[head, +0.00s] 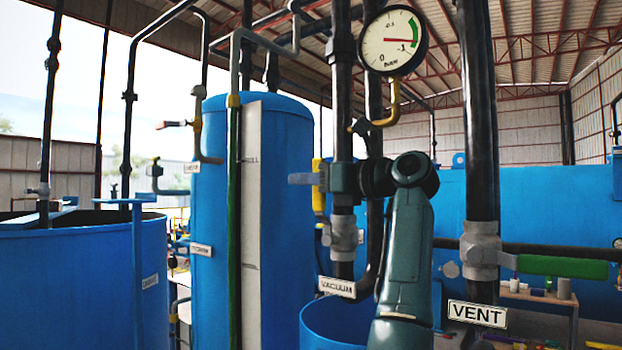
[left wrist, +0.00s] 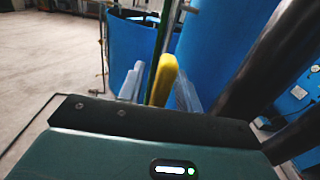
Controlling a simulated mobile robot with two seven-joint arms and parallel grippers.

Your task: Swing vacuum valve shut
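The vacuum valve (head: 343,238) is a grey body on a dark upright pipe, above a white VACUUM label (head: 337,287). Its yellow handle (head: 318,188) stands upright beside the pipe. My left gripper (head: 304,179) is at the handle, with my arm rising from the bottom and covering part of the pipework. In the left wrist view the yellow handle (left wrist: 162,82) stands between the two pale fingers of my left gripper (left wrist: 160,90). A narrow gap shows on the left of the handle; contact on the right is unclear. My right gripper is out of view.
A vent valve with a green handle (head: 562,267) and a VENT label (head: 477,314) is on the right pipe. A pressure gauge (head: 392,41) hangs above. A tall blue tank (head: 282,200) stands behind my gripper, and another blue tank (head: 80,280) is at left.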

